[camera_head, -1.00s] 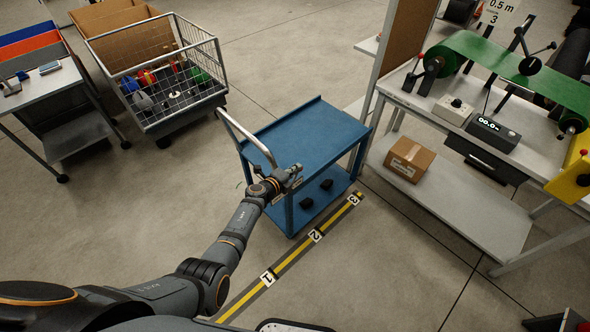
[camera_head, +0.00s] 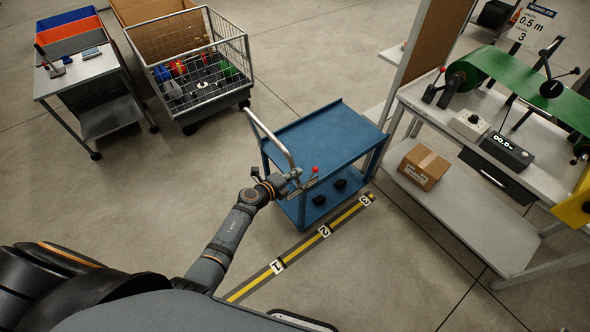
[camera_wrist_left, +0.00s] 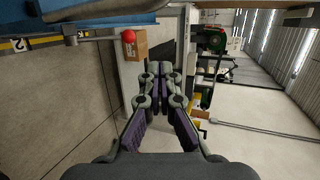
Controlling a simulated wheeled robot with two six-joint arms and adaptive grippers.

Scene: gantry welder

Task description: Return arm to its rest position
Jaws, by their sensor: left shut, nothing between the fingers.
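My left arm comes in from the lower left of the head view. Its gripper (camera_head: 293,181) is by the near left corner of the blue cart (camera_head: 325,138), close to a red knob (camera_head: 315,169). In the left wrist view the fingers (camera_wrist_left: 160,82) are together and empty. There the red knob (camera_wrist_left: 129,36) is on a grey rod, to the left of the fingers and apart from them. My right gripper is not in view.
A wire cage trolley (camera_head: 215,75) and a grey side table (camera_head: 85,72) stand at the upper left. A workbench (camera_head: 470,230) with a cardboard box (camera_head: 423,167) on its lower shelf is at the right. A yellow floor strip (camera_head: 301,247) runs before the cart.

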